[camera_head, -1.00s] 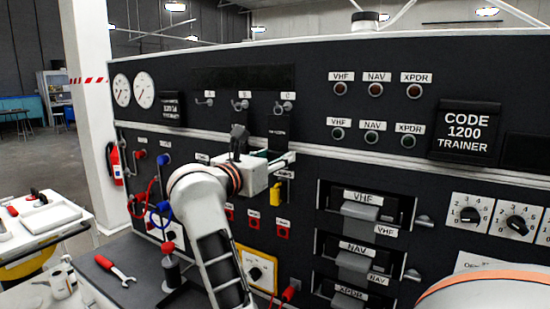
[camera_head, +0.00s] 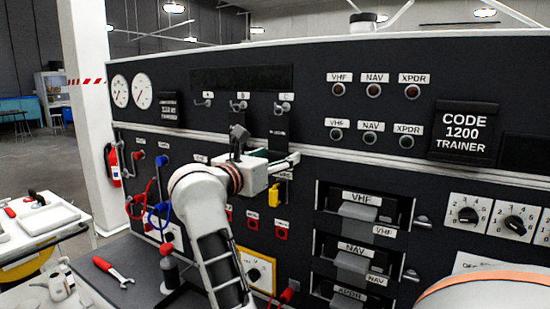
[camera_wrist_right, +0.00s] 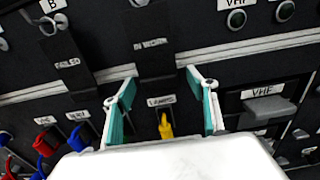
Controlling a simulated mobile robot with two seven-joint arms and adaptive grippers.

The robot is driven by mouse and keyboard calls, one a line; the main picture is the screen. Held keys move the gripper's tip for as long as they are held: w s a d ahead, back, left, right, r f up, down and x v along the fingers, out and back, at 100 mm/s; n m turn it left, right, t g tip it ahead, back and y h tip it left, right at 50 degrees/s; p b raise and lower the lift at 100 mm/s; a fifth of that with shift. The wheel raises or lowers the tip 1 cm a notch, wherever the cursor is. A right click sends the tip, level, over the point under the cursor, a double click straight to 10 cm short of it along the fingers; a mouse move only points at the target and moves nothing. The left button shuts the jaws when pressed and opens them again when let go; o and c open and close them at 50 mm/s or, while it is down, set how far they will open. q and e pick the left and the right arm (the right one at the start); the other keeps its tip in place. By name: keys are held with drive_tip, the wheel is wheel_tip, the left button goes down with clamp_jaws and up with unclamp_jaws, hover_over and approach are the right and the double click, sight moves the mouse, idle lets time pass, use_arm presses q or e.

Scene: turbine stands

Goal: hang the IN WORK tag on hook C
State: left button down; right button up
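The black IN WORK tag (camera_wrist_right: 152,45) hangs upright below a metal hook in the right wrist view. In the head view, the tag (camera_head: 278,122) hangs under the hook (camera_head: 284,109) labelled C. My right gripper (camera_wrist_right: 163,85) is open, its two green-lined fingers apart at either side below the tag's lower end. Nothing is seen gripped between them. In the head view the right gripper (camera_head: 276,160) is in front of the panel, below hook C. A black FAILED tag (camera_wrist_right: 67,62) hangs under hook B. My left gripper is not in view.
VHF, NAV and XPDR units (camera_head: 357,210) project at the right. Red and blue cable plugs (camera_head: 162,160) are at the left. A red-handled wrench (camera_head: 112,270) lies on the bench.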

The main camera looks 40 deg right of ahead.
drive_tip(key=shift+o, duration=0.9)
drive_tip(key=shift+a, duration=0.1)
drive_tip(key=v, duration=0.6)
drive_tip(key=shift+s+a, duration=0.15)
drive_tip(key=shift+a, duration=0.2)
